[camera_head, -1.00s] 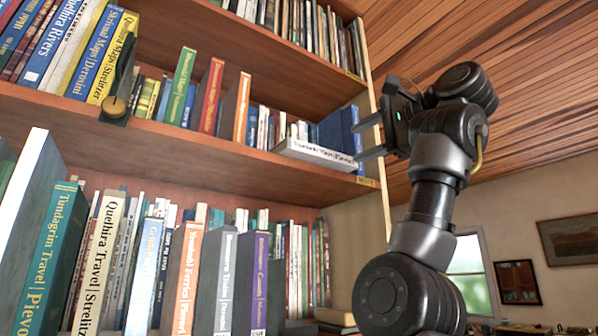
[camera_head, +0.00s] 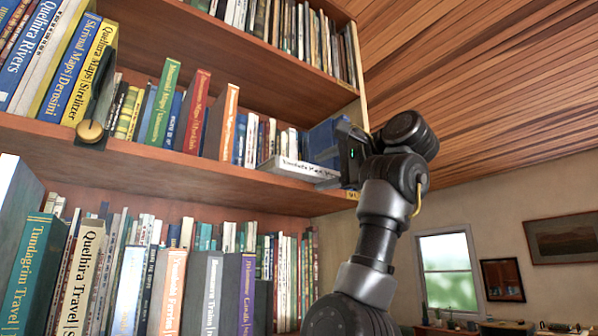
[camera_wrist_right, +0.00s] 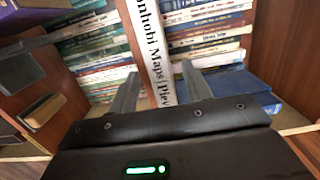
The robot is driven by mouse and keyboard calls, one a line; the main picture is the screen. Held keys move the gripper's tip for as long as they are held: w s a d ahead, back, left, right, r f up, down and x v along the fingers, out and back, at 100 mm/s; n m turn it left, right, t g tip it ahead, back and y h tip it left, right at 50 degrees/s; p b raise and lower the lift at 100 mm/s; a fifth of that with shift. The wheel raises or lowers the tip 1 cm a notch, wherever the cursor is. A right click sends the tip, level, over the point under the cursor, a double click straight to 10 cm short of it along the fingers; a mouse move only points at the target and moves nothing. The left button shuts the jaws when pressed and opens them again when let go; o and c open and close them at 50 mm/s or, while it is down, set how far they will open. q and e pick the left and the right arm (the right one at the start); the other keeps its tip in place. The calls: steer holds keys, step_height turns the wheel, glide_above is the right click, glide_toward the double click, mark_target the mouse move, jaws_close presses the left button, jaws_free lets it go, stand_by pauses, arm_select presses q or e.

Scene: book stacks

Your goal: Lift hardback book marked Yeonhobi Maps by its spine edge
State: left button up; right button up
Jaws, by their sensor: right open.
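The white-spined hardback book (camera_head: 300,168) lies flat near the right end of the middle shelf, its spine facing out. My right gripper (camera_wrist_right: 160,68) is open, with one finger on each side of the spine in the picture. I cannot tell whether either finger touches the book. In the head view my right gripper (camera_head: 342,165) covers the book's right end, and its fingers are mostly hidden. My left gripper is not in view.
A blue book (camera_head: 326,138) stands behind the flat book. Upright books, among them an orange one (camera_head: 228,122), stand to its left. The shelf above (camera_head: 270,52) overhangs; open room lies to the right.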

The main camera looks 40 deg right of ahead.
steer(key=shift+w+a, duration=0.1)
steer(key=shift+w, duration=1.05)
steer(key=shift+s, duration=0.25)
steer(key=shift+w, duration=0.15)
jaws_close()
